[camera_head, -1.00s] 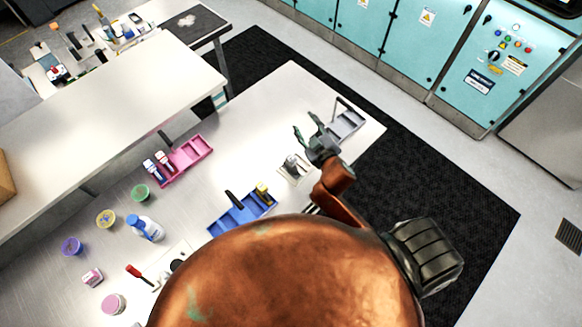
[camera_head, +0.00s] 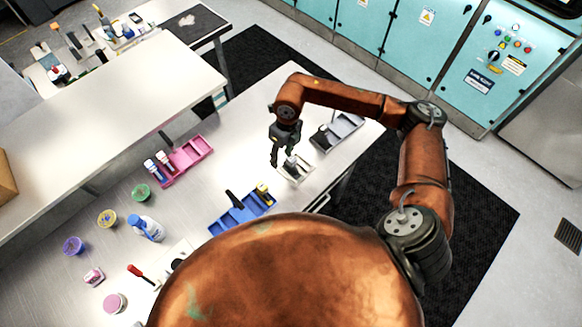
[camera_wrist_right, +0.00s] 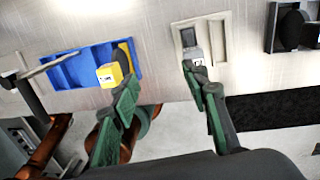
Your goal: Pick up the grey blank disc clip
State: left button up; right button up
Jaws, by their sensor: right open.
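A small grey block with a dark square top (camera_wrist_right: 193,57) stands on a pale square plate (camera_wrist_right: 226,37) in the right wrist view. It looks like the grey clip, but I cannot make out a disc on it. In the head view the grey piece (camera_head: 293,166) shows beside my fingers. My right gripper (camera_head: 281,160) points down, open and empty, just left of this piece. In the right wrist view my right gripper (camera_wrist_right: 160,76) has its fingers spread, and the right fingertip overlaps the grey piece's edge; contact cannot be told. My left gripper is not in view.
A blue tray (camera_head: 226,222) holds a yellow labelled piece (camera_wrist_right: 109,75). A grey tray (camera_head: 346,125) with a dark part lies beyond the plate. A pink tray (camera_head: 198,148), several coloured tubs and a blue-white bottle (camera_head: 148,229) stand left. Bare table lies between pink and blue trays.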

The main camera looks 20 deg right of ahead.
aim_at(291, 158)
jog(key=d, duration=0.2)
jog(key=d+h, duration=0.1)
jog(key=shift+w+d, duration=0.35)
jog(key=shift+w, duration=0.05)
jog(key=shift+f+p, duration=0.45)
jog(key=shift+f, duration=0.45)
jog(key=f, duration=0.1)
jog(key=f+p, duration=0.1)
jog(key=f, duration=0.1)
jog(key=f+p, duration=0.1)
jog(key=f, duration=0.1)
jog(key=shift+w+d, duration=0.1)
jog(key=shift+d, duration=0.15)
jog(key=shift+f, duration=0.3)
jog(key=shift+c, duration=0.4)
grip_shut()
